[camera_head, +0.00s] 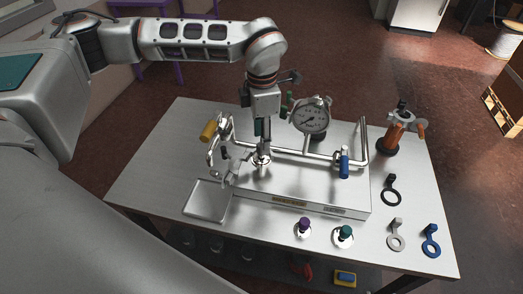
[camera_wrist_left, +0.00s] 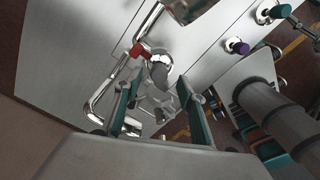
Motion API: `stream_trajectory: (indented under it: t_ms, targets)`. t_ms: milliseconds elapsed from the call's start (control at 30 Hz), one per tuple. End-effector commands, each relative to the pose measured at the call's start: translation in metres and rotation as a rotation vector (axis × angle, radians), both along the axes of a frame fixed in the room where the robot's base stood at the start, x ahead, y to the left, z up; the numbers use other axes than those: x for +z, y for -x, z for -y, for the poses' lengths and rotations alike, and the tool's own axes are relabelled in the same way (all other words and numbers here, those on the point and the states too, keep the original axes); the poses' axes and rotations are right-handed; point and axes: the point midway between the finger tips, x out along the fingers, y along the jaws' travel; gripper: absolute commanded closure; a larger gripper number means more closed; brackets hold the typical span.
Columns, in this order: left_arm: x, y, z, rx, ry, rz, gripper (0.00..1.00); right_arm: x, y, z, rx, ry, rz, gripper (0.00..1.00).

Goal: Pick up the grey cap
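A small grey cap (camera_wrist_left: 158,72) shows in the left wrist view, on a round silver flange, ahead of my fingers. In the head view its silver base (camera_head: 261,162) stands on the raised metal plate, and the cap is largely hidden by the gripper. My left gripper (camera_head: 262,136) points straight down just above it. In the left wrist view its two teal-padded fingers (camera_wrist_left: 158,103) are apart, with the cap seen in line with the gap. I cannot tell whether they touch it. My right gripper is in neither view.
Chrome pipework with a round gauge (camera_head: 311,117) stands close behind the gripper. A purple cap (camera_head: 303,225) and a green cap (camera_head: 343,232) stand in front. A shallow tray (camera_head: 208,201) lies at left.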

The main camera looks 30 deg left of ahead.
Motion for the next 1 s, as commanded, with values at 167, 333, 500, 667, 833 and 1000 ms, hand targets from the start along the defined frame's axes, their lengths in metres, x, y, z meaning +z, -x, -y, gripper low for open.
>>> stream_trajectory:
  t_ms: [167, 333, 500, 667, 833, 1000]
  targets:
    - [-0.027, -0.001, -0.001, 0.001, 0.000, -0.004, 0.60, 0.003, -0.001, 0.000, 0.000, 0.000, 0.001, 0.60]
    - [-0.039, -0.001, -0.001, 0.000, 0.001, -0.001, 0.60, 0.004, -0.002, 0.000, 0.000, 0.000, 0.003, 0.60]
    - [-0.040, -0.002, -0.001, 0.000, 0.001, 0.001, 0.60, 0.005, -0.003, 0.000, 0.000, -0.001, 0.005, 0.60]
    - [-0.040, -0.001, -0.001, 0.000, 0.001, 0.000, 0.89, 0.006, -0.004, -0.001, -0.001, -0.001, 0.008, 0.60]
    - [-0.039, -0.002, -0.001, 0.000, 0.001, 0.000, 1.00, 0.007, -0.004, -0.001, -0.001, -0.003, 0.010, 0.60]
    - [-0.039, -0.002, -0.001, 0.000, 0.001, 0.000, 1.00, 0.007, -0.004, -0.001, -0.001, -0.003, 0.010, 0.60]
